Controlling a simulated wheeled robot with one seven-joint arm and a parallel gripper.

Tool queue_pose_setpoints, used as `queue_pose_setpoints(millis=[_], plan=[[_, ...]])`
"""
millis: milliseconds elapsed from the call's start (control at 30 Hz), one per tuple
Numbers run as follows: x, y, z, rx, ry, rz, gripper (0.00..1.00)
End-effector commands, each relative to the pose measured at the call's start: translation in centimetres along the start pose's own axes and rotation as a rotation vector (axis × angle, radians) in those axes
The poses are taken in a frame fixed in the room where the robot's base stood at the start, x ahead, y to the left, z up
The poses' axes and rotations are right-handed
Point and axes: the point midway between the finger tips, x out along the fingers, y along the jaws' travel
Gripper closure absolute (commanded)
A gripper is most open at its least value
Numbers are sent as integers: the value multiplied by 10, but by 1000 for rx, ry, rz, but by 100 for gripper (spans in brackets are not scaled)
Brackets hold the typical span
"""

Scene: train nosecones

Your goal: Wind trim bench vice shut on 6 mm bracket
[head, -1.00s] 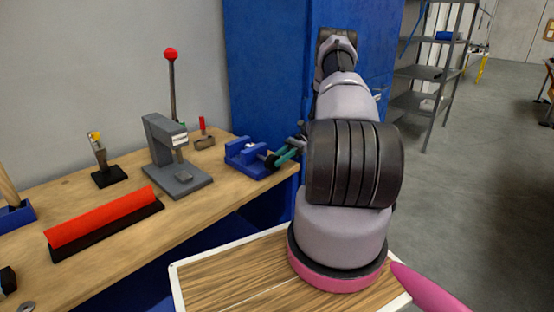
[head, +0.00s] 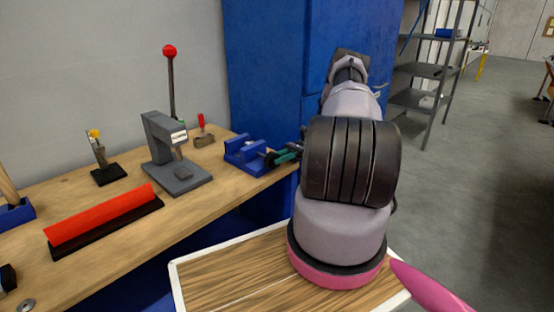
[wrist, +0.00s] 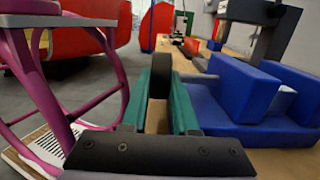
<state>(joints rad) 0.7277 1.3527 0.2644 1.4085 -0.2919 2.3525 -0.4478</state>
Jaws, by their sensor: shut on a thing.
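The blue bench vice (head: 243,153) sits at the right end of the wooden bench and fills the right of the wrist view (wrist: 232,95). Its dark round handwheel (head: 271,159) faces my arm; the wrist view shows it edge-on (wrist: 160,78). My gripper (head: 287,153), with green fingers, is shut on the wheel's rim, one finger on each side. A pale grey piece (wrist: 284,99) shows between the blue jaws. I cannot tell whether it is the 6 mm bracket, or whether the jaws touch it.
A grey arbor press (head: 177,160) with a red-knobbed lever stands left of the vice. A red toggle clamp (head: 203,134) is behind. A red bar (head: 100,215) lies nearer on the bench. A blue cabinet (head: 265,70) stands close behind the arm. Open floor lies to the right.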

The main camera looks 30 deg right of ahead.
Motion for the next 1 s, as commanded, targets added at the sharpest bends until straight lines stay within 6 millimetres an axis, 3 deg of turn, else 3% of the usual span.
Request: queue_pose_setpoints(millis=[33,100,533,900,1000], plan=[[1,0,-1,1,0,2,69],[1,0,-1,1,0,2,43],[-8,0,0,-1,0,1,43],[-80,0,-2,-2,-1,-4,43],[-91,0,-1,-3,-2,2,43]])
